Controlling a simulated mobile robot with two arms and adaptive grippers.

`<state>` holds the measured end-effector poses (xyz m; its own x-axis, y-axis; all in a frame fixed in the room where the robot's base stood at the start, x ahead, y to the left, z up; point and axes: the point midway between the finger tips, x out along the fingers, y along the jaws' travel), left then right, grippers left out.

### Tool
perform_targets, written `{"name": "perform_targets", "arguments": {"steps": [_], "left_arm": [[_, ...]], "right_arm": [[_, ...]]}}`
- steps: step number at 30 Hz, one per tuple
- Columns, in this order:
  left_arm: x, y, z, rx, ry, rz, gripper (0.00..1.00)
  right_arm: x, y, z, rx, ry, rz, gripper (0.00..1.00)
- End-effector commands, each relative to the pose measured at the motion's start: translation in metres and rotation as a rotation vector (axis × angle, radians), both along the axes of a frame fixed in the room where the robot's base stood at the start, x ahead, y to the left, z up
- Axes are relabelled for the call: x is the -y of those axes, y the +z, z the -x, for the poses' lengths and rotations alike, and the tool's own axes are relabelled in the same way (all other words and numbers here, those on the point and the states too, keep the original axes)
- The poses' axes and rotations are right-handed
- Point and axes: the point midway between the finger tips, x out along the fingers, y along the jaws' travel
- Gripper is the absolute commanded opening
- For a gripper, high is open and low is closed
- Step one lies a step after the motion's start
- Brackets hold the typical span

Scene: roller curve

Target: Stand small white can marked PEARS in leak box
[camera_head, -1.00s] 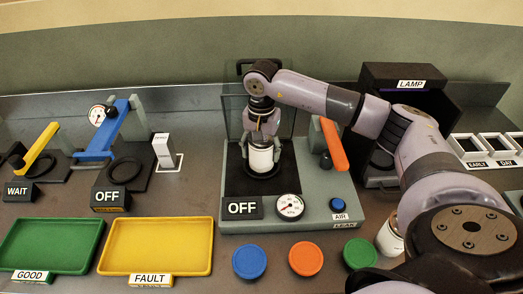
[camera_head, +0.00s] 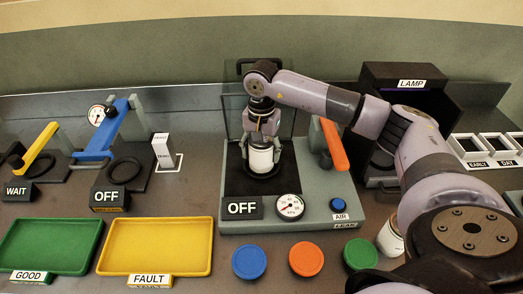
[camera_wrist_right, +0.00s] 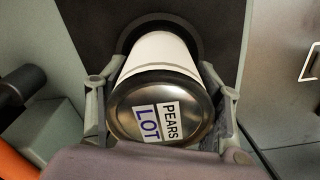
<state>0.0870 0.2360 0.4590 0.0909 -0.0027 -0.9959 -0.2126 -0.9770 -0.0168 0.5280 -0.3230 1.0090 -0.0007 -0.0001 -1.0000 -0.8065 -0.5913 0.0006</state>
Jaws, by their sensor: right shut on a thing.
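The small white can (camera_head: 260,159) is upright in the leak box (camera_head: 310,190), over the dark round seat on its bed. In the right wrist view its metal lid (camera_wrist_right: 160,100) carries the labels PEARS and LOT. My right gripper (camera_head: 262,140) comes down from above, and its two fingers are closed on the can's sides near the top. The dark ring (camera_wrist_right: 203,40) shows around the can's far end. I cannot tell whether the can's bottom touches the seat. My left gripper is not in view.
The leak box has an OFF sign (camera_head: 242,208), a dial (camera_head: 290,206), an orange lever (camera_head: 334,145) and a blue AIR button (camera_head: 339,205). Coloured discs (camera_head: 306,258) lie in front. Green (camera_head: 50,246) and yellow (camera_head: 157,246) trays lie left. Another white can (camera_head: 391,238) is partly hidden by my arm.

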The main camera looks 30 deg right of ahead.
Motion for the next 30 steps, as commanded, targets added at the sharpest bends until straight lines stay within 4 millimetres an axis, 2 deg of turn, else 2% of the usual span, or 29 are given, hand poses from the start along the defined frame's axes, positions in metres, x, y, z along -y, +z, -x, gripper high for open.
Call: {"name": "perform_targets", "arguments": {"steps": [9,10,20,27,30], "left_arm": [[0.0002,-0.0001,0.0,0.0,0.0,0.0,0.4],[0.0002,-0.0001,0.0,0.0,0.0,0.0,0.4],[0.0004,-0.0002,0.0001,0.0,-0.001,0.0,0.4],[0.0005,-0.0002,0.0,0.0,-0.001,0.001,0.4],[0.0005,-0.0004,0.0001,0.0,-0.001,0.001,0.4]], "right_arm": [[0.0001,0.0009,-0.0004,0.002,0.0,0.0,0.17],[0.0001,0.0009,-0.0004,0.002,0.0,0.0,0.61],[0.0,0.0002,-0.0001,0.001,0.0,-0.001,0.83],[0.0001,-0.0001,-0.0001,0.0,0.0,0.0,0.84],[0.0001,-0.001,0.0004,-0.002,0.0,0.0,0.9]]}}
